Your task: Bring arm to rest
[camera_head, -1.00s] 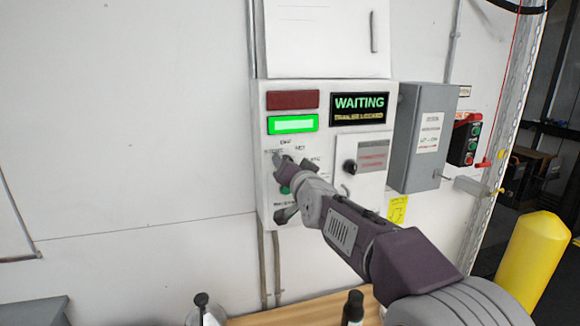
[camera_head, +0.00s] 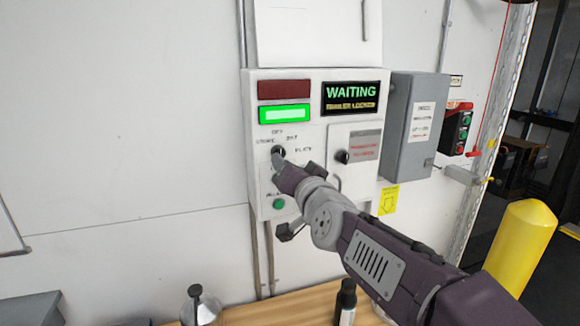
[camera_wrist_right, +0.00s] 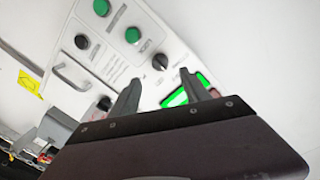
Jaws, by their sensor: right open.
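The control panel (camera_head: 358,168) hangs on the white wall in the head view. Its display (camera_head: 352,97) reads WAITING above TRAILER LOCKED. The black selector knob (camera_head: 278,151) sits on its left part, above a green button (camera_head: 279,203). The knob also shows in the right wrist view (camera_wrist_right: 160,62), just beyond the fingertips. My right gripper (camera_head: 281,168) is in front of the panel, a little below and right of the knob. In the wrist view its two fingers (camera_wrist_right: 161,88) are spread with nothing between them. My left gripper is out of view.
A red lamp (camera_head: 285,89) is dark and a green lamp (camera_head: 285,114) is lit. A grey box (camera_head: 412,130) juts out right of the panel. A yellow bollard (camera_head: 520,250) stands at the right. A wooden surface (camera_head: 265,313) with bottles lies below.

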